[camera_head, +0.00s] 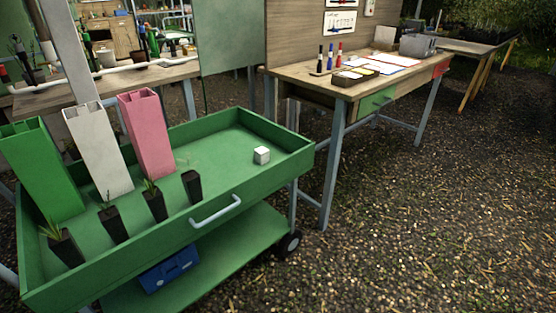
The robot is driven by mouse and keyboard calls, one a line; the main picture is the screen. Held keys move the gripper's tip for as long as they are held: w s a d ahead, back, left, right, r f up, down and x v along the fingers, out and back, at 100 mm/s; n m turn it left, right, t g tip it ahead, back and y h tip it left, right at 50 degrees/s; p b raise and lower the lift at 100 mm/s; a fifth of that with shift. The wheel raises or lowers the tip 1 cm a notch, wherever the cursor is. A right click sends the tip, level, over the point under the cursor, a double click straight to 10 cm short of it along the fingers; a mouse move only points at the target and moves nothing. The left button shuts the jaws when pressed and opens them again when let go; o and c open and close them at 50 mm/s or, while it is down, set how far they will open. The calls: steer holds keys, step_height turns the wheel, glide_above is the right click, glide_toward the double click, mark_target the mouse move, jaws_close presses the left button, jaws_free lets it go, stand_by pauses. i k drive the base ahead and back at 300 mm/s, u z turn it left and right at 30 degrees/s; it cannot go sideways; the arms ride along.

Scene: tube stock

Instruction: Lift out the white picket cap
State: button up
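A small white cube-like piece (262,155), which looks like the white picket cap, sits on the floor of the green cart's top tray (235,202), towards its right end. Nothing is touching it. A tall white square tube (100,150) stands in the left part of the tray, between a green tube (42,172) and a pink tube (147,133). The tubes' tops look open with inner walls; I cannot see what lies deep inside them. My gripper is not in view.
Several small black pots with seedlings (115,222) stand along the tray's front edge. A blue case (168,270) is on the lower shelf. A wooden workbench (345,85) with markers and papers stands behind. Gravel ground at right is clear.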

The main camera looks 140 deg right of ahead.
mark_target(262, 155)
steer(key=u, duration=4.7)
